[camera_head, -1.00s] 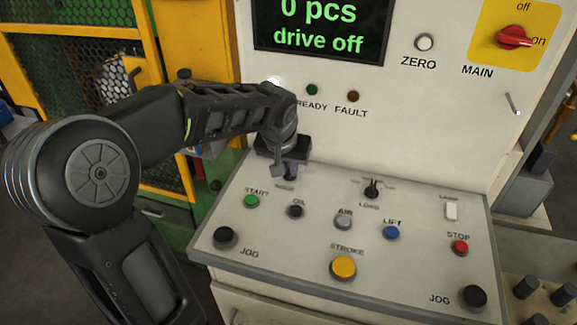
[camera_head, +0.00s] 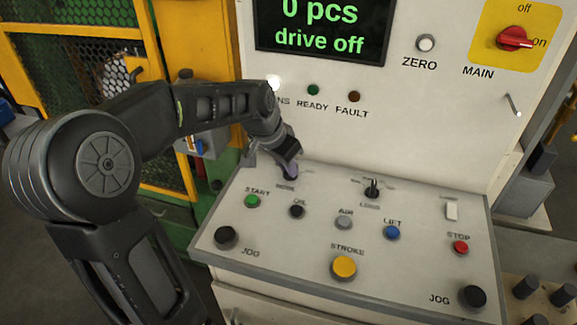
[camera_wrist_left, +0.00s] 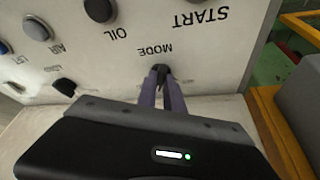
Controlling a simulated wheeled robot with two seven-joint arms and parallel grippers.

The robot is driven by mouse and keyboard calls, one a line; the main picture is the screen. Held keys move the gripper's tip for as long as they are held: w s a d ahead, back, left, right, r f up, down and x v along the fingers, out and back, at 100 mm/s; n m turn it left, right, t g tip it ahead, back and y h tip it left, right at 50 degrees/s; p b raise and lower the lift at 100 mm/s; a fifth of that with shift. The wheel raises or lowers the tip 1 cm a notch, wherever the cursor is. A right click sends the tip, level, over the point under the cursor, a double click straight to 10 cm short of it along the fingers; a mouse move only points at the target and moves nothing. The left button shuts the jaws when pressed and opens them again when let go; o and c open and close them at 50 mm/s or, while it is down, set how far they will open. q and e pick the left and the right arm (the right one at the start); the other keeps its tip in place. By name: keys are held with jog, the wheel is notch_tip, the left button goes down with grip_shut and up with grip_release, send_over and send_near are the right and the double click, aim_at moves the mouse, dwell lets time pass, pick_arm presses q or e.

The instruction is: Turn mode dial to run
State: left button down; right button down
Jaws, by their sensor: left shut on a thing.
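The mode dial (camera_wrist_left: 160,70) is a small dark knob beside the MODE label on the sloped grey panel (camera_head: 300,255). In the left wrist view it sits between the tips of my left gripper (camera_wrist_left: 161,84), whose purple-grey fingers are shut on it. In the head view my left gripper (camera_head: 291,170) reaches down to the panel's upper left, just above the MODE label. The fingers and wrist hide most of the dial there, and I cannot read which setting it points to. My right gripper is not in view.
Near the gripper are the green START button (camera_head: 252,201) and the dark OIL button (camera_head: 297,211). A black LOAD switch (camera_head: 372,188) stands to the right. The upright panel with the screen (camera_head: 320,30) reading "drive off" rises behind. A yellow guard frame (camera_head: 205,45) is at left.

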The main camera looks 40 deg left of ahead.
pick_arm(q)
jog(key=m, duration=0.1)
jog(key=m+h+b, duration=0.1)
jog(key=m, duration=0.1)
jog(key=shift+w+a, duration=0.1)
jog(key=shift+a, duration=0.1)
jog(key=shift+m+h+b, duration=0.3)
jog(key=shift+m+b, duration=0.15)
jog(key=shift+m, duration=0.05)
jog(key=c, duration=1.5)
grip_release()
jog(key=shift+o, duration=0.2)
jog(key=v, duration=0.8)
